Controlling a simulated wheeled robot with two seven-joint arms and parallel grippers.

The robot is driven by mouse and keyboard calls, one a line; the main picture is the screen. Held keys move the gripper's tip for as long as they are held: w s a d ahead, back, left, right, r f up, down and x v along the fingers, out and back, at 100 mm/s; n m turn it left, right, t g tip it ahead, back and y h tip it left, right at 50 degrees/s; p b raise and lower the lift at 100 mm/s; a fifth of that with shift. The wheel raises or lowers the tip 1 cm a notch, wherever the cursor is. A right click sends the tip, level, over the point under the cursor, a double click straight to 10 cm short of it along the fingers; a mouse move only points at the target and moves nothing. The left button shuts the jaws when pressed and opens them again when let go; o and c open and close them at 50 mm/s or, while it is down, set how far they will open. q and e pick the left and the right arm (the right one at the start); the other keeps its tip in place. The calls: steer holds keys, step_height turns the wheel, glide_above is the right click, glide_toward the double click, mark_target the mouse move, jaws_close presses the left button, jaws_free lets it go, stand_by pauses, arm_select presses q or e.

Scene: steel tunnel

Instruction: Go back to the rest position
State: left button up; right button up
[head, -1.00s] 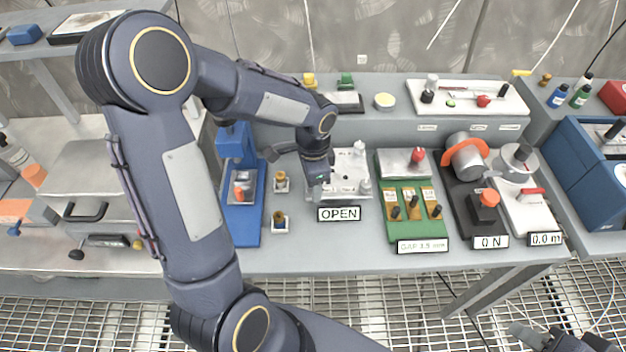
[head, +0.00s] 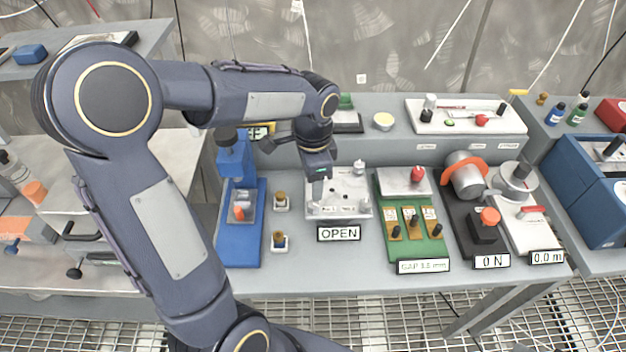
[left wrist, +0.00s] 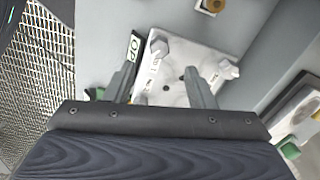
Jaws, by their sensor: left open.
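My left gripper (head: 318,186) hangs above the left part of the white fixture plate (head: 350,205), behind the sign reading OPEN (head: 338,234). In the left wrist view, the two fingers of my left gripper (left wrist: 165,86) are spread apart with nothing between them. The fixture plate (left wrist: 180,62) with its knobs and dark holes lies below them. My left arm reaches in from the left and covers part of the bench. My right gripper does not show in the head view now.
A blue press (head: 240,240) stands left of the plate, with two small brass-topped pieces (head: 280,241) between. To the right are a green gap board (head: 412,250), a black force block (head: 486,232) and a blue case (head: 585,190). A raised shelf runs along the back.

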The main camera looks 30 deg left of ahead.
arm_select(q)
steer(key=s+d+r+n+t+h, duration=0.2)
steer(key=s+n, duration=0.3)
steer(key=s, duration=0.3)
steer(key=s+d+r+n+t+h, duration=0.1)
steer(key=s+d+r+n+t, duration=0.1)
steer(key=s+n, duration=0.4)
steer(key=s+t, duration=0.1)
steer(key=s, duration=0.2)
steer(key=shift+d+r+t+h, duration=0.2)
steer(key=shift+t+h, duration=0.1)
steer(key=shift+h, duration=0.1)
